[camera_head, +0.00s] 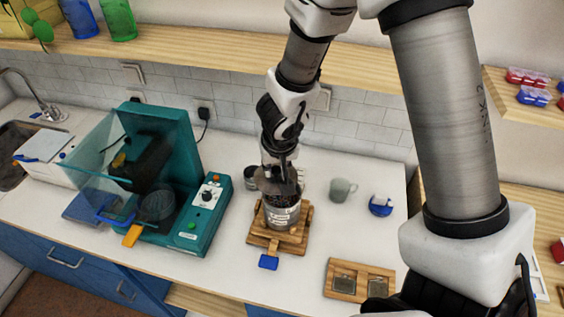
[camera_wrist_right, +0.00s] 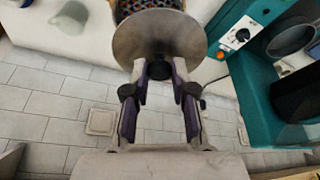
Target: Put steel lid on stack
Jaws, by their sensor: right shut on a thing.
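The steel lid (camera_head: 268,184) is a grey disc, tilted, just above the stack in the head view. My right gripper (camera_head: 281,166) comes down from above and is shut on its knob. In the right wrist view, the fingers (camera_wrist_right: 159,88) are closed about the black knob under the lid's face (camera_wrist_right: 140,38). The stack (camera_head: 283,217) is a metal cylinder with dark contents at its open top, on a wooden stand (camera_head: 258,240). Part of it shows behind the lid in the wrist view (camera_wrist_right: 126,9). Whether lid and stack touch is unclear. My left gripper is out of view.
A teal machine (camera_head: 195,226) with a raised clear cover stands left of the stand. A grey-green mug (camera_head: 342,190) and a blue-and-white item (camera_head: 380,206) are to the right. A wooden tray (camera_head: 344,295) with two panes lies front right. A shelf (camera_head: 190,62) runs behind.

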